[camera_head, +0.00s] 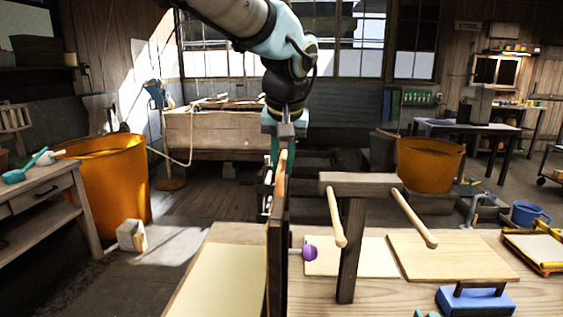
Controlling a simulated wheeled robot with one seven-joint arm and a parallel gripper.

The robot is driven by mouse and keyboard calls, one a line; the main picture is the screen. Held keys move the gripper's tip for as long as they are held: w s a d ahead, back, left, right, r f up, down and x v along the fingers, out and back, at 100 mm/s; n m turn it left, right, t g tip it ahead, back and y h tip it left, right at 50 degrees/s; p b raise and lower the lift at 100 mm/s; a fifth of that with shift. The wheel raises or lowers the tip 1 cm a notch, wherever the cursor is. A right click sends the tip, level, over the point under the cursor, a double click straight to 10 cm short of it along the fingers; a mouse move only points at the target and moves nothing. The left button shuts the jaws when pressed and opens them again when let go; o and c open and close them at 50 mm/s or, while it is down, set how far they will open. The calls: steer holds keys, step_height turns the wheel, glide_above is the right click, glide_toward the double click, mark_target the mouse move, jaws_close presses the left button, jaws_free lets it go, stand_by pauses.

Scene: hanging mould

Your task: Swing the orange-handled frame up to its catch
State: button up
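The frame (274,262) is a dark wooden panel seen almost edge-on, standing nearly upright on the bench. An orange-tan handle (281,172) rises at its top. My gripper (281,150) points down at the handle's upper end, very close to it. From this side I cannot tell whether the fingers touch or close on the handle. A purple knob (310,252) on a short rod sticks out to the right of the frame. I cannot make out which part is the catch.
A wooden post with a crossbar (360,183) and two pale pegs stands right of the frame. A cream sheet (220,280) lies left, pale boards (450,257) right. A blue block (475,301) and a framed tray (540,248) lie at the bench's right.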

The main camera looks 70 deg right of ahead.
steer(key=o, duration=0.4)
steer(key=shift+f, duration=0.1)
steer(key=shift+o, duration=0.2)
steer(key=b+v, duration=0.2)
steer(key=v, duration=0.9)
steer(key=shift+w, duration=0.1)
steer(key=shift+f, duration=0.1)
